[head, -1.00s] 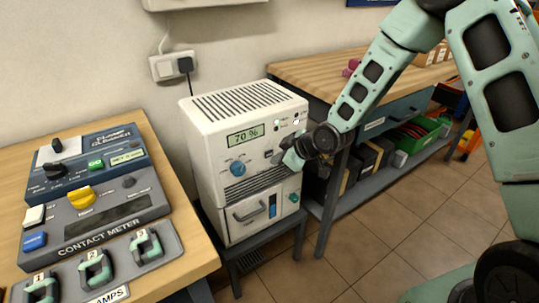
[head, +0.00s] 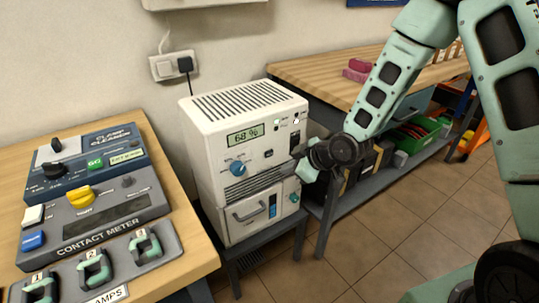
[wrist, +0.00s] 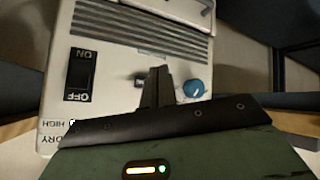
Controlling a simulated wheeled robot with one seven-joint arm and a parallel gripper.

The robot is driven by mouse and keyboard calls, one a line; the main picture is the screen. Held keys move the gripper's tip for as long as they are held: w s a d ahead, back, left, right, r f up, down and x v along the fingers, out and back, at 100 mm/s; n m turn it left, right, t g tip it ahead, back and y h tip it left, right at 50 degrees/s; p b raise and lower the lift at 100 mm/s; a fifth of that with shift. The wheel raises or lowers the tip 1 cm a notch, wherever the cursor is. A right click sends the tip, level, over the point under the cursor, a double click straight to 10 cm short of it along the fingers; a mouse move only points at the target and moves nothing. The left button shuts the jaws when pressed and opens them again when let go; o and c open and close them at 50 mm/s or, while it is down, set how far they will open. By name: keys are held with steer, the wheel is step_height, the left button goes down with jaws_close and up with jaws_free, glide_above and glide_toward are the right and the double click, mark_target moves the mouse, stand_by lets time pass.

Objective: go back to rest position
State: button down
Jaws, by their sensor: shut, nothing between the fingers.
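My gripper (head: 303,160) is in front of the right side of a white cabinet-like machine (head: 215,140), close to its front panel. In the wrist view my gripper (wrist: 155,85) has its fingers together, with nothing seen between them. The machine's display (head: 245,134) reads 68 %. A blue knob (head: 237,168) sits below the display. The wrist view shows the front panel up close, with a black ON/OFF switch (wrist: 81,75) and a small blue knob (wrist: 194,89). I cannot tell whether the fingertips touch the panel.
A wooden bench at left holds a contact meter (head: 105,213), a clamp cleaner (head: 85,158) and a tray of numbered clamps (head: 120,285). A workbench (head: 320,84) with shelves stands behind my arm. The tiled floor (head: 400,225) at right is open.

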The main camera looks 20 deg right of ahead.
stand_by(0.4)
steer(key=s+a+r+m+g+h, duration=0.1)
steer(key=s+a+r+g, duration=0.2)
steer(key=s, duration=0.4)
steer(key=s+a+r+g+h, duration=0.1)
steer(key=s+a+r+h, duration=0.1)
steer(key=s+a+r, duration=0.3)
steer(key=s+r+m+g+h, duration=0.1)
steer(key=s+r+g, duration=0.15)
steer(key=s, duration=0.75)
steer(key=s+r+m+g+h, duration=0.1)
steer(key=s+r, duration=0.3)
steer(key=s, duration=0.6)
step_height(320, 180, up, 14)
steer(key=p, duration=1.4)
steer(key=shift+w+d, duration=0.2)
steer(key=shift+d, duration=0.25)
